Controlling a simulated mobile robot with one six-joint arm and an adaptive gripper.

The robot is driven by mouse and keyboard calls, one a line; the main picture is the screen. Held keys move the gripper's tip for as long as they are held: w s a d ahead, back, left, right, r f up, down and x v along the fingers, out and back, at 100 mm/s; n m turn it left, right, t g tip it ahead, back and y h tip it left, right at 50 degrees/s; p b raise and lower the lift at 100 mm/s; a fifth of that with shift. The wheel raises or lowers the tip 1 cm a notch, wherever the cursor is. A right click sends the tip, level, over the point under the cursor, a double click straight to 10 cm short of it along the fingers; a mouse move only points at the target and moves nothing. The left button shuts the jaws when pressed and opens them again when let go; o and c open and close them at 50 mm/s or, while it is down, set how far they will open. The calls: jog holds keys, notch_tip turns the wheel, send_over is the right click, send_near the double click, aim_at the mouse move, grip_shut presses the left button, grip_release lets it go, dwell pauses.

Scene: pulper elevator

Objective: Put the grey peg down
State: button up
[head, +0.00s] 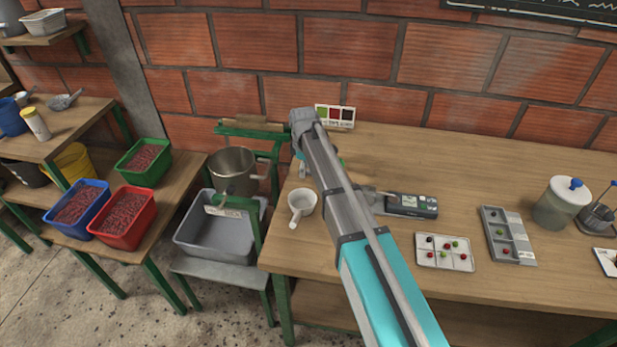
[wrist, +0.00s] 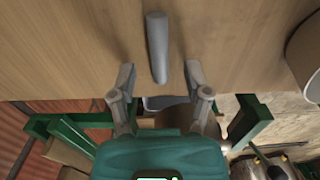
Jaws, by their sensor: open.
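The grey peg (wrist: 156,48) shows in the wrist view against the wooden tabletop (wrist: 80,50). It is slim and rounded at its end, and it lies just ahead of my gripper, between the lines of the two fingers. I cannot tell whether it lies flat or stands. My gripper (wrist: 160,74) is open, its two fingers apart on either side, and neither finger touches the peg. In the head view my arm reaches to the back left of the bench (head: 480,165), and the peg and the fingers are hidden behind it.
A white scoop cup (head: 301,203) stands left of my arm. A grey device (head: 411,206), a sample tray (head: 445,252) and a grey compartment tray (head: 508,236) lie to the right. A metal pot (head: 232,170) and green frame stand off the bench's left edge. The back right bench is clear.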

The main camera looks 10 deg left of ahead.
jog(key=shift+f, duration=0.15)
dwell(0.5)
grip_shut()
